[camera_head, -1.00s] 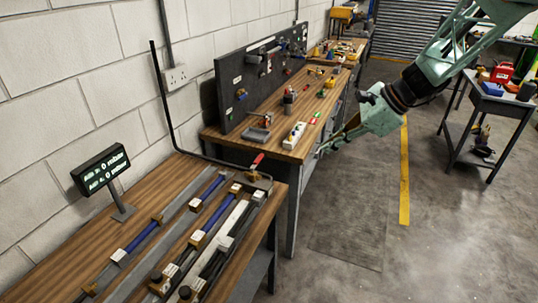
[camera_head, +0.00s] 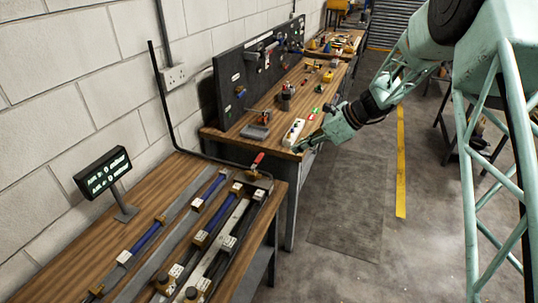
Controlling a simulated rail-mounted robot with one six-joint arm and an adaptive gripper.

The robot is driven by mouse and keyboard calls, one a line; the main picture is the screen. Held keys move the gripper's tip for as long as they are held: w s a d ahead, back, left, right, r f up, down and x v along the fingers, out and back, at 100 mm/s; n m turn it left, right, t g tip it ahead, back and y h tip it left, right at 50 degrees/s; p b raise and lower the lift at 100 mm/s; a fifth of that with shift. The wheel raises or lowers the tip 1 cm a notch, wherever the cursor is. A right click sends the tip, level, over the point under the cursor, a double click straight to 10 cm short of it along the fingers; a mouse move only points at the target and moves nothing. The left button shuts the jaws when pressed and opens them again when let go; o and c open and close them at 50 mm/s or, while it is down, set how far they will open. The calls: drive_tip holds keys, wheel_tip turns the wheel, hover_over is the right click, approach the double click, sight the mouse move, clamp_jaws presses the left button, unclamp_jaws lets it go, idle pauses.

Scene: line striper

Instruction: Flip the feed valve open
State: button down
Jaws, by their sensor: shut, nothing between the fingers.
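The feed valve, with a red lever (camera_head: 258,159) on a brass-coloured body (camera_head: 252,173), sits at the far right corner of the near bench. A black pipe (camera_head: 165,100) runs along the wall and down to it. The lever stands tilted up, leaning to the upper right. My gripper (camera_head: 300,148) is shut and empty. It appears up and to the right of the lever, by the near corner of the second bench, apart from the valve. Its fingertips are small and partly hard to make out against the bench.
The near bench (camera_head: 60,245) carries rails with blue cylinders (camera_head: 145,238) and a small display (camera_head: 102,171). The second bench holds a white switch strip (camera_head: 293,132), a grey tray (camera_head: 254,132) and a dark tool panel (camera_head: 235,90). Open floor lies to the right.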

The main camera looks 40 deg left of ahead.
drive_tip(key=shift+a+f, duration=0.35)
drive_tip(key=shift+a, duration=0.15)
drive_tip(key=shift+a+f, duration=0.1)
drive_tip(key=p, duration=0.1)
approach(258, 160)
drive_tip(key=w+a+f, duration=0.2)
drive_tip(key=a+f, duration=0.2)
drive_tip(key=f, duration=0.2)
idle(0.6)
drive_tip(key=shift+a, duration=0.15)
